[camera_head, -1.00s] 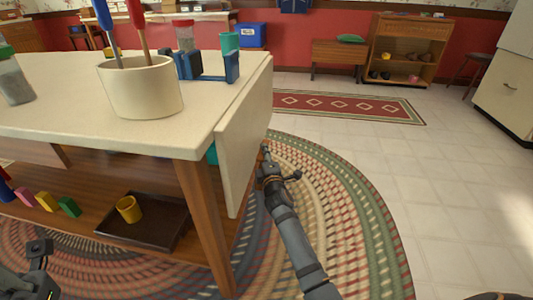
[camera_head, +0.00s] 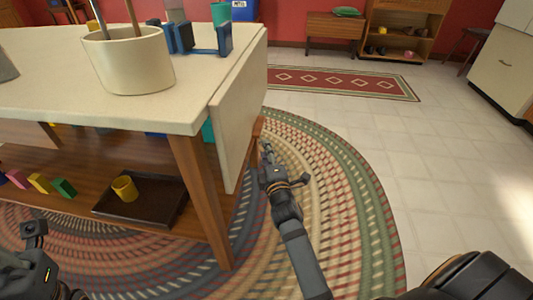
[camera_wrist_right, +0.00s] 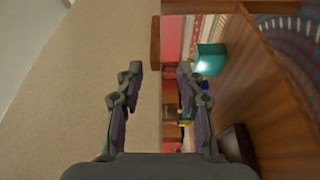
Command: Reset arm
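My right gripper (camera_head: 268,160) is beside the right end of the table (camera_head: 60,98), low over the braided rug and close to the hanging leaf (camera_head: 237,125). In the right wrist view the same gripper (camera_wrist_right: 158,75) has its two fingers apart with nothing between them. The pale leaf (camera_wrist_right: 80,80) fills the left of that view and the brown wood of the table (camera_wrist_right: 265,95) the right. My left arm (camera_head: 30,262) shows at the bottom left of the head view. Its finger opening does not show clearly.
A cream pot (camera_head: 130,62) and a blue clamp-like object (camera_head: 200,42) stand on the table top. A dark tray (camera_head: 150,212) with a yellow cup (camera_head: 125,188) lies on the lower shelf. The tiled floor (camera_head: 450,170) at the right is clear.

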